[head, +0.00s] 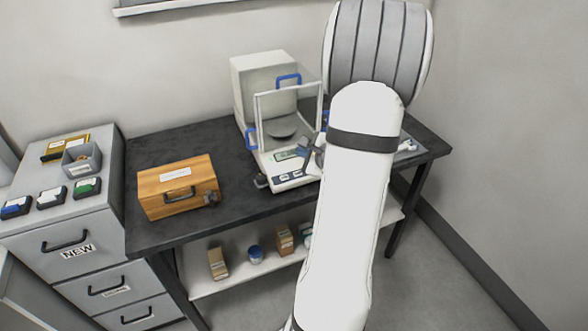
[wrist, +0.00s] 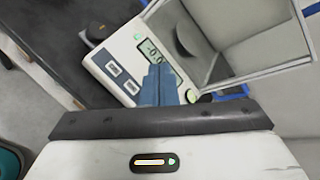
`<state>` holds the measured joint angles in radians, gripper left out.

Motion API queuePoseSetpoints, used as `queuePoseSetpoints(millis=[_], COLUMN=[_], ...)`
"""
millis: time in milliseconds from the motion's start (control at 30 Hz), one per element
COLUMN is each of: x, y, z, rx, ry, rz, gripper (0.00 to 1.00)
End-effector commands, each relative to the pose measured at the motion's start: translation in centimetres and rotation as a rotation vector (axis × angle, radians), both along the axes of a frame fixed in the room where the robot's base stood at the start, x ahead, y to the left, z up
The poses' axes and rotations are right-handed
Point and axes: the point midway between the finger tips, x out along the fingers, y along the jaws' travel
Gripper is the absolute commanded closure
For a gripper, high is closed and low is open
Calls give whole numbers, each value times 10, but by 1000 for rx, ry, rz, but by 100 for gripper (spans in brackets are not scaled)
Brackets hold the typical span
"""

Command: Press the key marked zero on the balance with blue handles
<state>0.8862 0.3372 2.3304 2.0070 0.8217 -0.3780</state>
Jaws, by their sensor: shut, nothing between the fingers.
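The balance with blue handles (head: 289,182) stands on the dark table, a glass draft shield around its pan. Blue handles show on the shield's top (head: 289,79) and side (head: 251,138). In the wrist view its front panel (wrist: 110,50) has a lit display (wrist: 149,50), partly hidden by my fingers. Two keys, one upper (wrist: 113,69) and one lower (wrist: 131,87), sit left of my fingers; their marks are too small to read. A green spot (wrist: 192,96) shows at right. My gripper (wrist: 159,70) is shut and empty, its tips over the panel; contact cannot be told.
A wooden box (head: 178,186) stands left of the balance on the dark table (head: 232,215). A grey cabinet (head: 60,225) further left bears small boxes. A lower shelf (head: 207,287) holds several small items. My arm hides the table's right part.

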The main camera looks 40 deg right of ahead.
Motion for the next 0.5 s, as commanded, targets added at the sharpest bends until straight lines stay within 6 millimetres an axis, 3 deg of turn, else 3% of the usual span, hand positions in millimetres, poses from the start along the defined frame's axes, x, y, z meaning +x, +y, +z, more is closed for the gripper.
queuePoseSetpoints(millis=[100,500], x=[-3,-3], y=[-10,-10], z=[-3,-5], rx=[11,11], ry=[-3,-3], rz=[-38,-39], gripper=[100,100])
